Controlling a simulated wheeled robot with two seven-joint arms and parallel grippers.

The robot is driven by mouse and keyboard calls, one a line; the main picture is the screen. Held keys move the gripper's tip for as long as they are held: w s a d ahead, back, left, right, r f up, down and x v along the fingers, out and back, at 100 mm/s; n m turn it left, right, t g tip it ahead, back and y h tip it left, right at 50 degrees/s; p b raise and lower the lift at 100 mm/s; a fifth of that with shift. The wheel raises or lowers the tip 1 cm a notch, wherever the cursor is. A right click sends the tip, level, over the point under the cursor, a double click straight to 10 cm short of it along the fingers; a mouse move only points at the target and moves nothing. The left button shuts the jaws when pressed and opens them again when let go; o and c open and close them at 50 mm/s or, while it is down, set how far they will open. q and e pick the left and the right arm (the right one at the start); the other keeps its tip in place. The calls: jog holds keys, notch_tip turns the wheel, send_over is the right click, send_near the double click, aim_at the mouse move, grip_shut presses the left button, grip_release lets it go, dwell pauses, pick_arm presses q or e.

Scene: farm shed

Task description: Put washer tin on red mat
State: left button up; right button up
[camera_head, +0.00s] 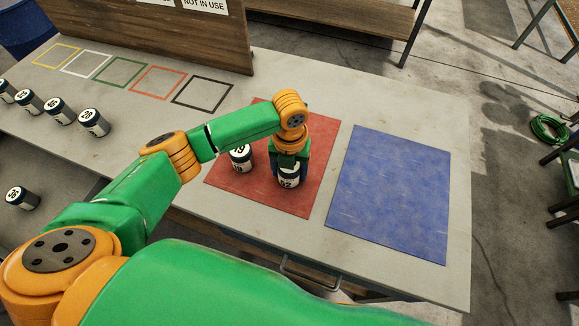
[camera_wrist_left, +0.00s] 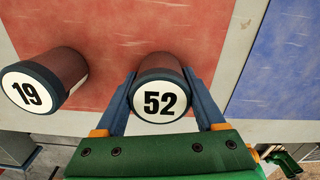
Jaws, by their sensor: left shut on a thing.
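The red mat (camera_head: 289,203) lies on the bench, left of the blue mat. My left gripper (camera_head: 289,170) points down over the red mat, its fingers shut on a tin marked 52 (camera_head: 288,182). In the left wrist view this tin (camera_wrist_left: 160,101) sits between the two fingers, with red mat behind it. I cannot tell whether its base touches the mat. A tin marked 19 (camera_wrist_left: 29,94) stands upright on the mat to its left, apart from it. No label names the washer tin. My right gripper is out of view.
The blue mat (camera_head: 391,194) is bare. Several numbered tins, including one marked 26 (camera_head: 94,122), stand at the left. Empty coloured outlines (camera_head: 158,82) run along the back, before a wooden board (camera_head: 160,35). A drawer handle (camera_head: 308,276) is at the front edge.

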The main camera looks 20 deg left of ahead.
pick_arm(q)
jog(key=shift+d+f, duration=0.1)
jog(key=shift+f, duration=0.05)
jog(key=o, duration=1.4)
jog(key=shift+o, duration=0.2)
jog(key=shift+r, duration=0.35)
notch_tip(320, 180, up, 12)
jog(key=shift+f+b, duration=0.1)
jog(key=shift+b, duration=0.45)
